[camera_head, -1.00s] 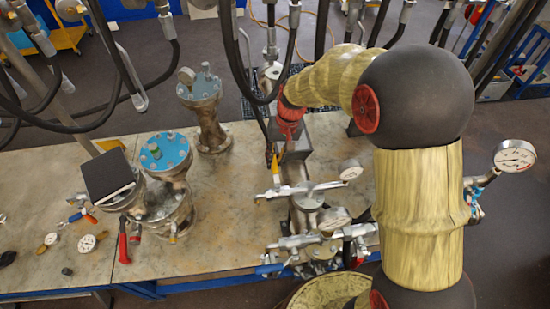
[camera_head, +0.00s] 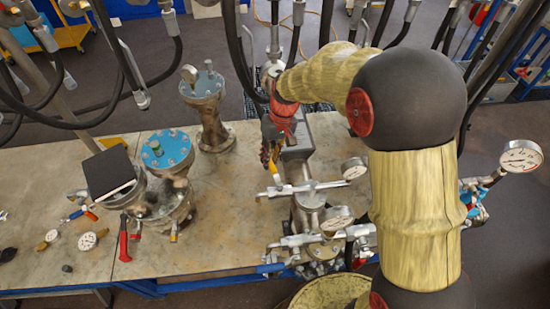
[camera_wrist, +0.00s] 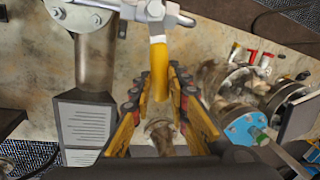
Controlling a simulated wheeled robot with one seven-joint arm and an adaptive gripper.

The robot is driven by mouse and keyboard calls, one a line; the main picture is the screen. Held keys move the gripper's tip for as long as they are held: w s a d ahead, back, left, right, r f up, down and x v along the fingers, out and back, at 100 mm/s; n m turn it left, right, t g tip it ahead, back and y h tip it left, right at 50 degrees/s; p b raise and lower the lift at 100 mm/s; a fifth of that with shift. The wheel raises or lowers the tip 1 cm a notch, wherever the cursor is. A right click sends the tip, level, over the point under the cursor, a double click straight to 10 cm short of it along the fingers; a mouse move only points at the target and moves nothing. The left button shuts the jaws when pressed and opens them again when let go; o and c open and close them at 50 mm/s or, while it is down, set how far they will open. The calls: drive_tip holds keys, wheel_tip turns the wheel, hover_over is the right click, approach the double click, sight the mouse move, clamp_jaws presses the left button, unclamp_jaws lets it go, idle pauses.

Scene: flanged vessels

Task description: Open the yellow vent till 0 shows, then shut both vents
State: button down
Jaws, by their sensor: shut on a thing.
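My gripper (camera_head: 268,150) is at the upper silver valve assembly (camera_head: 310,187) on the bench. In the wrist view its two orange-and-black fingers (camera_wrist: 158,84) are shut on the yellow vent handle (camera_wrist: 157,58), which points down from the silver valve fitting. The handle's lower end is between the fingertips. The yellow handle also shows in the head view (camera_head: 275,171), just below the gripper. A round gauge (camera_head: 353,168) sits at the right end of this valve. A second silver valve assembly (camera_head: 300,240) stands nearer, with its own gauge (camera_head: 336,221). The dial readings are too small to tell.
Red-handled tools (camera_head: 123,240) and small gauges lie at the left. Black hoses (camera_head: 240,60) hang above. A large gauge (camera_head: 520,157) is far right.

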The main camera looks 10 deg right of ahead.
drive_tip(key=s+a+n+g+h+b, duration=0.1)
drive_tip(key=s+a+n, duration=0.5)
drive_tip(key=n, duration=0.8)
drive_tip(key=shift+s+a+n+g+h+b, duration=0.2)
drive_tip(key=shift+s+n+g+h+b, duration=0.15)
drive_tip(key=shift+s+h+b, duration=0.35)
drive_tip(key=shift+s, duration=0.15)
drive_tip(key=c, duration=1.8)
unclamp_jaws()
drive_tip(key=shift+o, duration=0.6)
drive_tip(key=v, duration=1.2)
